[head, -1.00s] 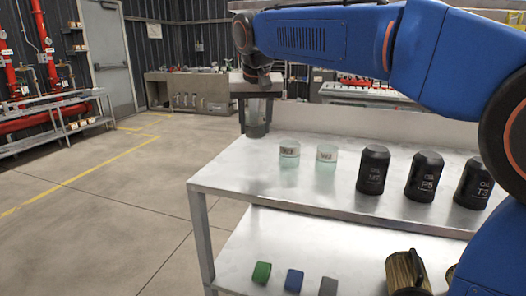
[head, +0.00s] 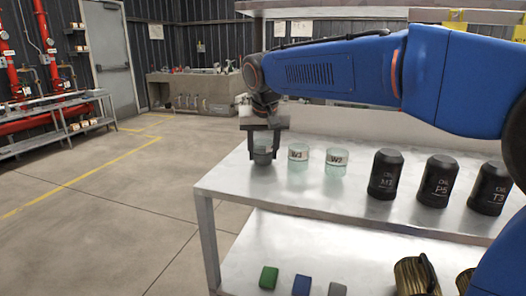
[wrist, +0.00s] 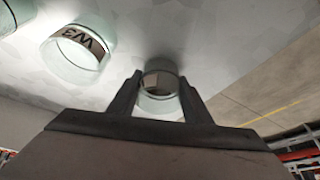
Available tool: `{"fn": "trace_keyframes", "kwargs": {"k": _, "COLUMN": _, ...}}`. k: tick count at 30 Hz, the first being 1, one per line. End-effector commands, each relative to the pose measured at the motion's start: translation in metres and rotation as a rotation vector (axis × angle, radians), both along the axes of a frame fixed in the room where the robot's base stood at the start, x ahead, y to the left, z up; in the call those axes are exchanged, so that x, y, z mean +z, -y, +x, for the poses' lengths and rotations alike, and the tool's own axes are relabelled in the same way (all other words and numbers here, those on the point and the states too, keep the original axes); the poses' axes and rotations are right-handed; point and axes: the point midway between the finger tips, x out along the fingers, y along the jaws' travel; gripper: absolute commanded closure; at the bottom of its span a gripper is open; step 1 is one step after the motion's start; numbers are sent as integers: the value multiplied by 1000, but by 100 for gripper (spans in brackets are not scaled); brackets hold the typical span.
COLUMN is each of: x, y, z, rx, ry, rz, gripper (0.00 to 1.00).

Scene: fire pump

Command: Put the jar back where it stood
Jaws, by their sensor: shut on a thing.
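My gripper (head: 264,150) is shut on a small clear glass jar with a dark lower part (head: 263,157), upright at the left end of the shelf's top board (head: 330,198). In the wrist view the jar (wrist: 160,82) sits between the two fingers (wrist: 160,100). The jar's base is at or just above the board; I cannot tell whether it touches. Its label is not readable. To its right stand two clear jars, one marked W3 (head: 298,158) and one that seems to read W2 (head: 337,163). The W3 jar (wrist: 76,50) is close beside my gripper in the wrist view.
Several black oil bottles (head: 385,175) stand farther right on the top board. On the lower board lie a green block (head: 268,277), a blue block (head: 301,285), a grey block (head: 337,289) and a brass-coloured thing (head: 412,278). The floor to the left is clear.

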Motion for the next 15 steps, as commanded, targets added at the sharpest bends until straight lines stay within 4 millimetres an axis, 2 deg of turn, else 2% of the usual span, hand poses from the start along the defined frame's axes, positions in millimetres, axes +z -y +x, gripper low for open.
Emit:
{"fn": "trace_keyframes", "kwargs": {"k": 2, "x": -2, "y": 0, "z": 0, "rx": 0, "ry": 0, "rz": 0, "gripper": 89}}
{"fn": "trace_keyframes", "kwargs": {"k": 3, "x": -2, "y": 0, "z": 0, "rx": 0, "ry": 0, "rz": 0, "gripper": 53}}
{"fn": "trace_keyframes", "kwargs": {"k": 5, "x": -2, "y": 0, "z": 0, "rx": 0, "ry": 0, "rz": 0, "gripper": 39}}
{"fn": "trace_keyframes", "kwargs": {"k": 15, "x": -1, "y": 0, "z": 0, "rx": 0, "ry": 0, "rz": 0, "gripper": 37}}
